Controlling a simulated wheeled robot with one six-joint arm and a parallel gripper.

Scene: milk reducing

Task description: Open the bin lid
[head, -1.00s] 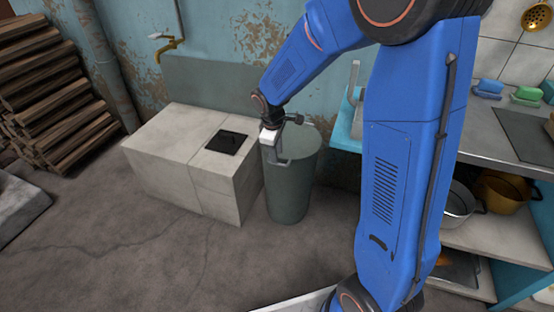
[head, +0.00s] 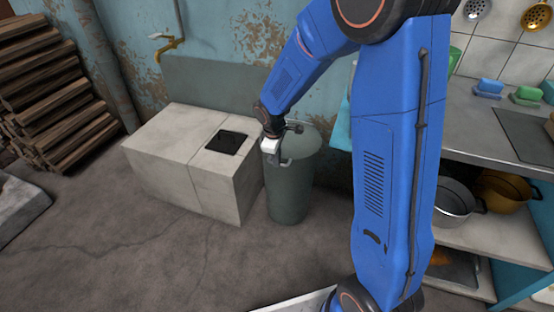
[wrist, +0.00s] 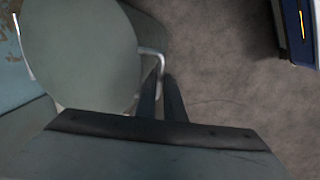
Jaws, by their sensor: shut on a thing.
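The bin (head: 291,190) is a grey-green cylinder standing on the floor just right of the pale stone block. Its round lid (head: 308,140) lies on top and looks flat in the head view; a small gap cannot be ruled out. In the wrist view the lid (wrist: 80,50) is a large disc at left, with a curved metal handle (wrist: 157,56) at its right edge. My gripper (head: 283,161) is at the bin's front left rim. In the wrist view its two dark fingers (wrist: 161,82) are shut on the handle. Their tips partly hide the handle.
The pale stone block (head: 175,160) with a dark square opening stands close to the bin's left. A counter (head: 490,125) with pots on a shelf is at right. Stacked firewood (head: 45,90) is at far left. The floor in front is clear.

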